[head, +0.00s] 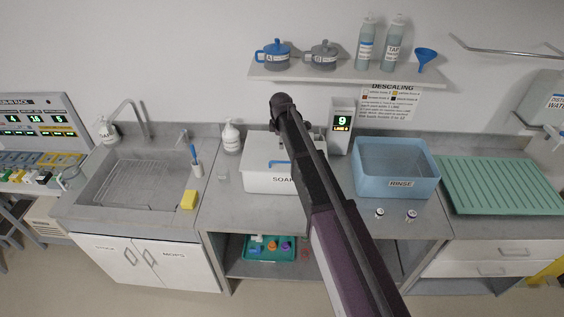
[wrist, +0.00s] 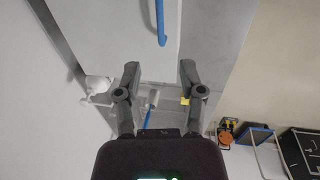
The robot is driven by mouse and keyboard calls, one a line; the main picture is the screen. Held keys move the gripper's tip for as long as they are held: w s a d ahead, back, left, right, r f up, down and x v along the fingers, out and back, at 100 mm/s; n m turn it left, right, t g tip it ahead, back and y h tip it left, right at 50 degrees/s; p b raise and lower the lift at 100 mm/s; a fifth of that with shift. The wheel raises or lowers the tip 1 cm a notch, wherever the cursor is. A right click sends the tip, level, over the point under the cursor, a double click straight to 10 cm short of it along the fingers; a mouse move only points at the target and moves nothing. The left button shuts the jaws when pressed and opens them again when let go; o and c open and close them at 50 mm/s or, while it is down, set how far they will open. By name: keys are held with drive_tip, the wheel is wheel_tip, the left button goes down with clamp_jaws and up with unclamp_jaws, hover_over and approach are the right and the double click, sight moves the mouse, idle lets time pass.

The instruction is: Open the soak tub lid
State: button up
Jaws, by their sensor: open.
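The white soak tub (head: 258,182), labelled SOAK, stands on the middle counter, partly hidden behind my arm. Its white lid (head: 257,148) appears shut, with a blue handle (head: 278,162) near the front edge. In the wrist view the blue handle (wrist: 161,28) shows at the top, beyond my fingertips and roughly in line with the gap between them. My gripper (wrist: 159,72) is open and empty, its two fingers apart and not touching the handle. In the head view my arm reaches over the tub, and the fingers cannot be made out there.
A display unit (head: 341,126) reading 9 stands behind the tub, with a blue rinse tub (head: 399,168) to the right. A soap bottle (head: 230,137) and a sink (head: 140,178) are left. A shelf (head: 345,73) with jugs and bottles hangs above. Two small vials stand before the rinse tub.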

sight(282, 162)
drive_tip(key=shift+w+f+b, duration=0.4)
drive_tip(key=shift+f+b, duration=1.55)
drive_tip(key=shift+f, duration=0.1)
drive_tip(key=shift+w+f+b, duration=0.4)
drive_tip(key=shift+f+b, duration=1.5)
drive_tip(key=shift+f, duration=0.1)
drive_tip(key=shift+w+f+b, duration=0.4)
drive_tip(key=shift+f+b, duration=1.55)
drive_tip(key=shift+f, duration=0.1)
clamp_jaws()
